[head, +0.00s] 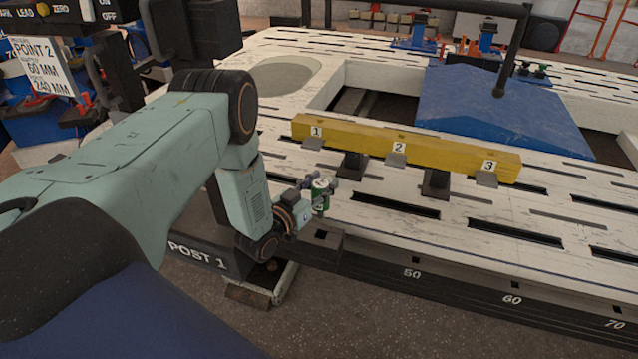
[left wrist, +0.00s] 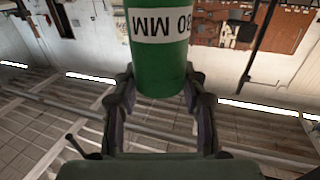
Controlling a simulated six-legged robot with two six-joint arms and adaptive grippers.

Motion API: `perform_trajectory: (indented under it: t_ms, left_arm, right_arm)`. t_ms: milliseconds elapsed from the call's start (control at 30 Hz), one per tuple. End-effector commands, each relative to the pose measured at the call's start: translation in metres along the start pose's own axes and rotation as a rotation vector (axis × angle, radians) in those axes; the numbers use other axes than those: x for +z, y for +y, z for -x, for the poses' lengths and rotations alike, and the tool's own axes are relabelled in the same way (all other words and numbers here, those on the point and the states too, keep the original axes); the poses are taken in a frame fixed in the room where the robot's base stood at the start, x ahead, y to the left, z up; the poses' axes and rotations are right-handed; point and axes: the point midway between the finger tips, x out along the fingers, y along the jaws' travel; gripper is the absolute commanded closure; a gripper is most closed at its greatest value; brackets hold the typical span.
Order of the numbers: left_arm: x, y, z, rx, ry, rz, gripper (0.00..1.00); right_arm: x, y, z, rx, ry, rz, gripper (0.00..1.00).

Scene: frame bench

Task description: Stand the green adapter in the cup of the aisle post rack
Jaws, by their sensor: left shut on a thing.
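The green adapter (head: 320,196) is a small green cylinder with a white band. In the left wrist view the adapter (left wrist: 160,68) is large, and its band reads "30 MM" upside down. My left gripper (head: 318,192) is shut on it, with one finger on each side, near the bench's front edge. The aisle post rack may be the dark structure at the upper left, with the "POINT 2" sign (head: 42,65); I cannot make out its cup. My right gripper is not in view.
The white slotted bench (head: 400,215) fills the right side. A yellow bar (head: 400,148) numbered 1 to 3 stands on it. A blue panel (head: 500,105) lies behind. Grey floor (head: 380,320) is clear in front.

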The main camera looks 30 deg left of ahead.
Motion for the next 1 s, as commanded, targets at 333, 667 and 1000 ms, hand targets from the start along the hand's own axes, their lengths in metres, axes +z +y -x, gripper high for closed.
perform_trajectory:
  t_ms: [333, 667, 1000]
  left_arm:
    - [0.029, 0.000, 0.000, 0.000, 0.003, 0.000, 1.00]
    - [0.052, -0.001, 0.000, 0.000, 0.004, 0.000, 1.00]
    - [0.053, -0.001, 0.000, 0.000, 0.004, 0.000, 1.00]
  right_arm:
    - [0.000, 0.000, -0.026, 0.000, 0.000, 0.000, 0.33]
    - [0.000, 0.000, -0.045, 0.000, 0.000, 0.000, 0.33]
    - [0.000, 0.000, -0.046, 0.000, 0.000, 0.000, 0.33]
